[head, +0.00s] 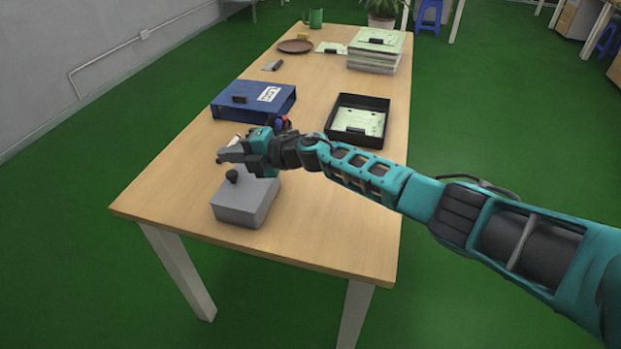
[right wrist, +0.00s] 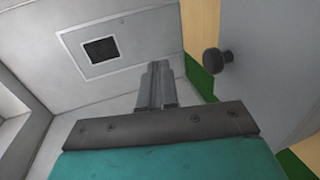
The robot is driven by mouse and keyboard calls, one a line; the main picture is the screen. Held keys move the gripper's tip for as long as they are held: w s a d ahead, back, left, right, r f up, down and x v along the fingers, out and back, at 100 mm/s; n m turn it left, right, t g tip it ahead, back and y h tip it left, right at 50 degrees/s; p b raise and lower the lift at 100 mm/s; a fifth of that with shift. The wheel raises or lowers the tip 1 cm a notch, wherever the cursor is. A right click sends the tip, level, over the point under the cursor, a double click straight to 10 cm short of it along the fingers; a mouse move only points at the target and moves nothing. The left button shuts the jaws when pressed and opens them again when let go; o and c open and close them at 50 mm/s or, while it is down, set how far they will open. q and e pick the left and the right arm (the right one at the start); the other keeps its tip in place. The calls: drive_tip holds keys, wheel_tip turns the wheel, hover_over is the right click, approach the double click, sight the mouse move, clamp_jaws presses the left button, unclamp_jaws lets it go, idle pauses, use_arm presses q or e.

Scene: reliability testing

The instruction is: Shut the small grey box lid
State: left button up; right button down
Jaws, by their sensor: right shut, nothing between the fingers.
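The small grey box (head: 245,203) stands near the front left part of the table. A round black knob (head: 232,175) shows at its upper left; it also shows in the right wrist view (right wrist: 213,61) at the edge of a plain grey panel (right wrist: 265,75). I cannot tell the lid's exact angle. My right gripper (head: 222,156) is just above and behind the box, fingers pointing left, shut and empty. Its closed fingers show in the wrist view (right wrist: 157,75), before a grey surface with a dark square (right wrist: 101,50). My left gripper is out of view.
Behind my gripper lie a blue binder (head: 240,112) and a black tray (head: 372,140) with a pale board. Farther back are a stack of boards (head: 376,58), a brown plate (head: 295,46) and a green mug (head: 315,18). The table (head: 165,185) left of the box is clear.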

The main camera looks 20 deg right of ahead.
drive_tip(key=shift+w+a+f+g+h, duration=0.15)
drive_tip(key=shift+a+f+g+h, duration=0.15)
drive_tip(key=shift+h, duration=0.1)
drive_tip(key=shift+w+a+f+p, duration=0.25)
drive_tip(key=shift+a+f+p, duration=0.15)
drive_tip(key=shift+p, duration=0.25)
drive_tip(key=shift+w+a+f+g+h+p, duration=0.15)
drive_tip(key=shift+f+g+h+p, duration=0.05)
drive_tip(key=shift+f+h, duration=0.15)
drive_tip(key=shift+w+a+f+g+h+p, duration=0.1)
drive_tip(key=shift+f+g+h+p, duration=0.05)
drive_tip(key=shift+f+g+h, duration=0.15)
drive_tip(key=shift+f, duration=0.1)
